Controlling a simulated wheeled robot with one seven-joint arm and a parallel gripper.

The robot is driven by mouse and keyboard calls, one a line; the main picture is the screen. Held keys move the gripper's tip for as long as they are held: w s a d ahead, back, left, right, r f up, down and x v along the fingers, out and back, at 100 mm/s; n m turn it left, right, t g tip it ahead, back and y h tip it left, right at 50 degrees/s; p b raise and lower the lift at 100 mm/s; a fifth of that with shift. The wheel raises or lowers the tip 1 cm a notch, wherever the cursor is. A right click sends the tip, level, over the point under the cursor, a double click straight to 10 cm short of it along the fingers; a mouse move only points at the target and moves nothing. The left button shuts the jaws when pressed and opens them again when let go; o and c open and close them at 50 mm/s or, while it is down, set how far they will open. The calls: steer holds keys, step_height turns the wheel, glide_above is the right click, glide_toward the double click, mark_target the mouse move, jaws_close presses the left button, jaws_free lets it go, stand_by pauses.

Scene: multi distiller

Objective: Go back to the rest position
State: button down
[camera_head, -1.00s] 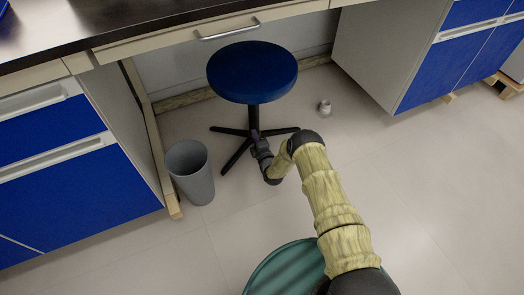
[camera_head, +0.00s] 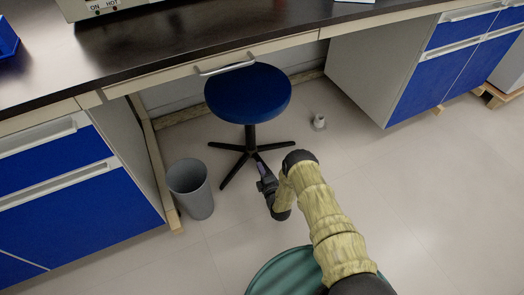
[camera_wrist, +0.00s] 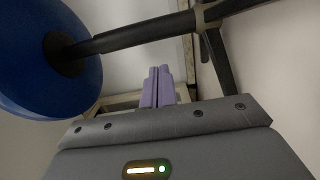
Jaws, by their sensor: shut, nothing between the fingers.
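My gripper (camera_wrist: 158,86) shows in the wrist view as two purple fingers pressed together, with nothing between them. In the head view my gripper (camera_head: 261,167) is at the end of my bent arm, low in front of the blue stool (camera_head: 248,92). The stool's dark legs pass close behind it; I cannot tell whether they touch. In the wrist view the stool's blue seat (camera_wrist: 45,55) and post fill the upper left.
A grey bin (camera_head: 190,190) stands left of the stool. A small pale object (camera_head: 319,121) lies on the floor to its right. Blue cabinets (camera_head: 85,215) flank the knee space under the dark bench top (camera_head: 180,45). The floor (camera_head: 440,190) at right is clear.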

steer(key=w+d+r+m+g+h, duration=0.2)
steer(key=w+d+r+m, duration=0.15)
steer(key=r, duration=0.45)
steer(key=w+d+r+m+g+h, duration=0.1)
steer(key=w+d+r+m+g, duration=0.2)
steer(key=r, duration=0.6)
steer(key=s+d+r+m+g+h, duration=0.1)
steer(key=s+d+r+m+g, duration=0.15)
steer(key=r, duration=0.35)
steer(key=s+d+r+m+g+h, duration=0.1)
steer(key=s+d+r+m+h, duration=0.1)
steer(key=s+d+r+m, duration=0.3)
steer(key=s+d+r+m+g+h, duration=0.1)
steer(key=s+d+r+m+g, duration=0.2)
steer(key=s, duration=0.6)
steer(key=s+d+r+m+g, duration=0.1)
steer(key=s+r+m, duration=0.2)
steer(key=s+r, duration=0.35)
steer(key=s+d+r+m+g+h, duration=0.1)
steer(key=s+d+r+m, duration=0.15)
steer(key=s, duration=0.75)
step_height(320, 180, up, 51)
steer(key=p, duration=5.1)
steer(key=shift+w+f, duration=0.15)
steer(key=shift+f, duration=0.05)
